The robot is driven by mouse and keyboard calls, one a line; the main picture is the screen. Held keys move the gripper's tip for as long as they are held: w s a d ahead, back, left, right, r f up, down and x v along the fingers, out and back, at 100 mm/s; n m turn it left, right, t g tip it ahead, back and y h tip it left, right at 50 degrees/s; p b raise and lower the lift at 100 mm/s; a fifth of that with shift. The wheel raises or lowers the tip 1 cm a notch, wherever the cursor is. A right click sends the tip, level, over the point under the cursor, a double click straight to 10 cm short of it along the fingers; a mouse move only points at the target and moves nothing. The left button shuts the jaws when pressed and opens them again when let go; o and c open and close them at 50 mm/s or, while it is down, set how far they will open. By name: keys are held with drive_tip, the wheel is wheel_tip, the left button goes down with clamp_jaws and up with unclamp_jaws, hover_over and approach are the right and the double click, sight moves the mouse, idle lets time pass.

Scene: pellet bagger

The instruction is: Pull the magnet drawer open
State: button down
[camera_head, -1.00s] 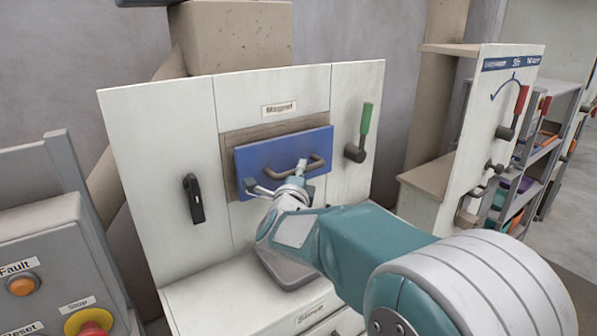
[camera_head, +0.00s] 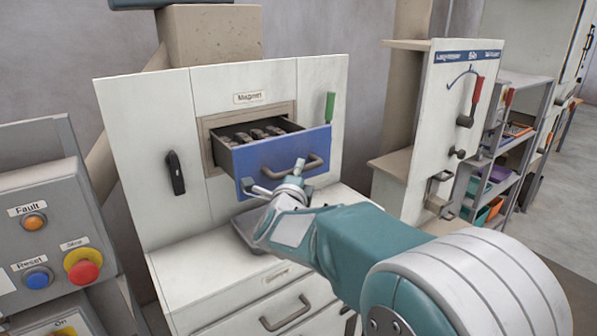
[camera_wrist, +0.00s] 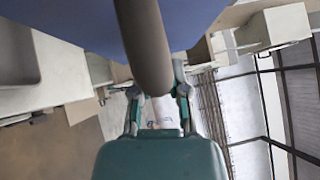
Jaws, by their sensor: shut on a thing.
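The blue-fronted magnet drawer (camera_head: 262,155) stands partly out of the white cabinet, under the "Magnet" label (camera_head: 249,97). Several dark rounded bars (camera_head: 258,133) show inside it. Its bar handle (camera_head: 303,165) runs across the front. My gripper (camera_head: 280,185) is at the drawer front, shut on the handle. In the wrist view the brown handle (camera_wrist: 146,45) passes between the two fingers, with the blue front (camera_wrist: 75,20) behind it.
A black handle (camera_head: 175,173) is on the cabinet's left panel and a green-gripped lever (camera_head: 329,108) on its right. A lower drawer handle (camera_head: 286,313) is below. A control box with buttons (camera_head: 83,272) stands at left. A lever panel (camera_head: 440,120) and shelves (camera_head: 500,175) are at right.

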drive_tip(key=c, duration=0.6)
unclamp_jaws()
drive_tip(key=shift+f, duration=0.4)
drive_tip(key=shift+w+r, duration=0.1)
drive_tip(key=shift+r, duration=0.05)
drive_tip(key=v, duration=1.2)
